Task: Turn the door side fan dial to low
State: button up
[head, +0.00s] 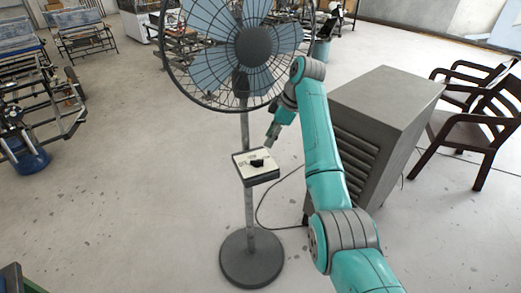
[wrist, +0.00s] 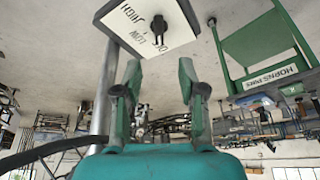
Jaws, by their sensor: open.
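The fan's control box (head: 262,178) has a white top face and sits on the pole of the standing fan (head: 252,47). A black dial (head: 257,162) is on that face. In the wrist view, which is upside down, the dial (wrist: 158,28) stands out from the white panel (wrist: 183,33), beside lettering that reads HIGH, LOW and partly OFF. I cannot tell which mark the dial points to. My gripper (head: 271,137) is just above and behind the box in the head view. In the wrist view, my gripper (wrist: 160,66) is open and empty, its fingers apart below the dial and not touching it.
A grey louvred cabinet (head: 385,105) stands right of the fan, with brown wooden chairs (head: 480,120) beyond it. The fan's round base (head: 251,258) rests on the floor, with a cable nearby.

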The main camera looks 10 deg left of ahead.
aim_at(257, 160)
jog(key=x, duration=1)
jog(key=shift+w+a+f, duration=0.1)
jog(key=shift+a+f, duration=0.1)
jog(key=shift+f, duration=0.1)
grip_shut()
